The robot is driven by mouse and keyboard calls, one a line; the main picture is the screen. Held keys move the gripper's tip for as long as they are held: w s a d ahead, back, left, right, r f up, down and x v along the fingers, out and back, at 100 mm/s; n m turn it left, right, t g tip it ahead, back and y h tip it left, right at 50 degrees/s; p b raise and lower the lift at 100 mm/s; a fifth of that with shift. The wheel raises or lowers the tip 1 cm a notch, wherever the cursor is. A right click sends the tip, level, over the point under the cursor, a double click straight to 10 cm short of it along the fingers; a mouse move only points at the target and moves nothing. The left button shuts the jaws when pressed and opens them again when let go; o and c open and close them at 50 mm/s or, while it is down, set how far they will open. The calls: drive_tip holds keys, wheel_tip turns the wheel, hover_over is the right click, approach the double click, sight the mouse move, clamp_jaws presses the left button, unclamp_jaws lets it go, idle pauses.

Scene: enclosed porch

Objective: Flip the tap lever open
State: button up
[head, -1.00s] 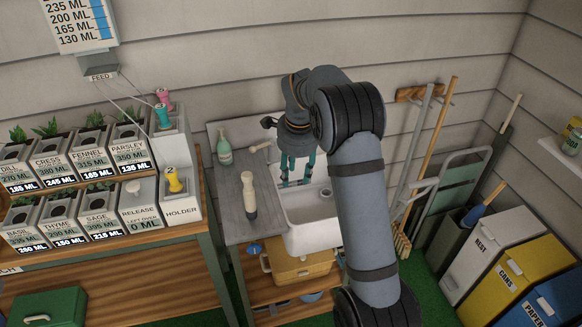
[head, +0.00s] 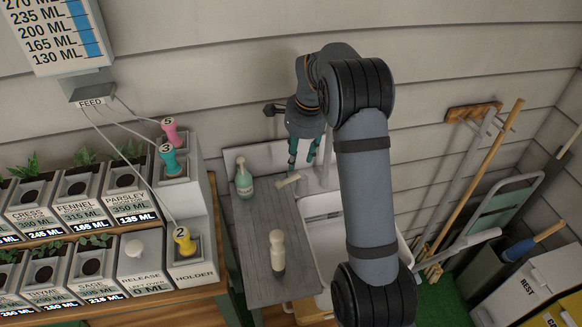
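My gripper (head: 303,162) hangs with its teal fingers pointing down, spread apart with nothing seen between them. A pale upright piece (head: 327,172) behind the sink, beside the right finger, may be part of the tap; my arm covers much of that area. I cannot make out the tap lever. A short cream piece (head: 288,181) shows at the counter's back edge, just below the left finger; I cannot tell what it is.
Planters and a holder (head: 190,268) with coloured handles are further left. Long-handled tools (head: 480,180) hang at right.

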sight(294, 179)
drive_tip(key=f+p, duration=0.1)
drive_tip(key=f, duration=0.2)
drive_tip(key=w+f, duration=0.1)
drive_tip(key=f, duration=0.2)
drive_tip(key=a+f+p, duration=0.1)
drive_tip(key=f, duration=0.3)
drive_tip(key=shift+w+p, duration=0.15)
drive_tip(key=shift+p, duration=0.15)
drive_tip(key=shift+c, duration=0.8)
drive_tip(key=c, duration=0.8)
clamp_jaws()
